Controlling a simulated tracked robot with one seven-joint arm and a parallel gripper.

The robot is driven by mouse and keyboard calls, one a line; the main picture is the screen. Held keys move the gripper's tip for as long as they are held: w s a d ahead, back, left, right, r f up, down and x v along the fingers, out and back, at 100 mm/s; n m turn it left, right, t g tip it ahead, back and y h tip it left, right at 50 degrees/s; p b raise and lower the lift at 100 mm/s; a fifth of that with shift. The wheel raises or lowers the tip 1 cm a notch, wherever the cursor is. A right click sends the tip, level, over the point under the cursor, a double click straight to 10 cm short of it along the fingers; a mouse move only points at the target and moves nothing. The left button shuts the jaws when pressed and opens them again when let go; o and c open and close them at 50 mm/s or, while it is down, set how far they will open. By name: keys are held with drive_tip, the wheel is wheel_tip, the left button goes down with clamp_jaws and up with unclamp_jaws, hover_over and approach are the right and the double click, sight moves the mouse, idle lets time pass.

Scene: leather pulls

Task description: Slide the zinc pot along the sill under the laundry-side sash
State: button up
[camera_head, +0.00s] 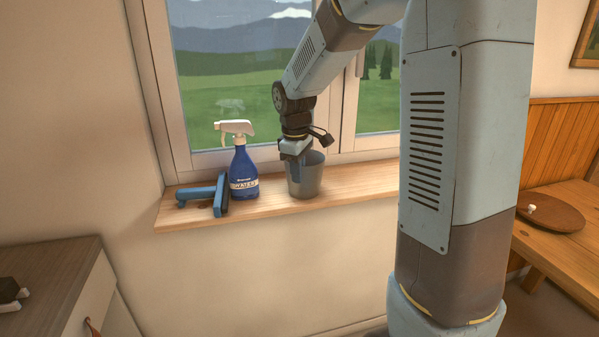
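The zinc pot (309,181) is a grey, open-topped pot standing upright on the wooden sill (275,204) below the window. My gripper (297,172) points down at the pot's left rim from above. Its fingers overlap the pot's left side in the picture. They are small and dark here, so I cannot tell whether they are closed on the rim or only beside it. The window sash (270,100) rises behind the pot, with a frame post to the right of my wrist.
A blue spray bottle (243,172) with a white trigger stands on the sill left of the pot. A blue-handled squeegee or brush (208,194) lies at the sill's left end. Sill right of the pot looks clear until my arm blocks the view. A drawer cabinet (60,285) stands lower left.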

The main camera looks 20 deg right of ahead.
drive_tip(key=o, duration=0.5)
drive_tip(key=shift+r, duration=0.1)
drive_tip(key=r, duration=0.9)
drive_tip(key=s+r, duration=0.1)
drive_tip(key=r, duration=0.3)
drive_tip(key=shift+a+r, duration=0.2)
drive_tip(key=shift+a, duration=0.2)
drive_tip(key=s+d+m+t, duration=0.1)
drive_tip(key=s+m, duration=0.2)
drive_tip(key=s, duration=0.5)
drive_tip(key=s+d+f+m+t, duration=0.1)
drive_tip(key=s+d+m+t, duration=0.1)
drive_tip(key=s, duration=0.6)
drive_tip(key=s+d+f+m+t, duration=0.1)
drive_tip(key=s+d+m, duration=0.1)
drive_tip(key=s+m, duration=0.3)
drive_tip(key=shift+s+f+t+y, duration=0.1)
drive_tip(key=shift+s+t+y, duration=0.25)
drive_tip(key=shift+s, duration=1.6)
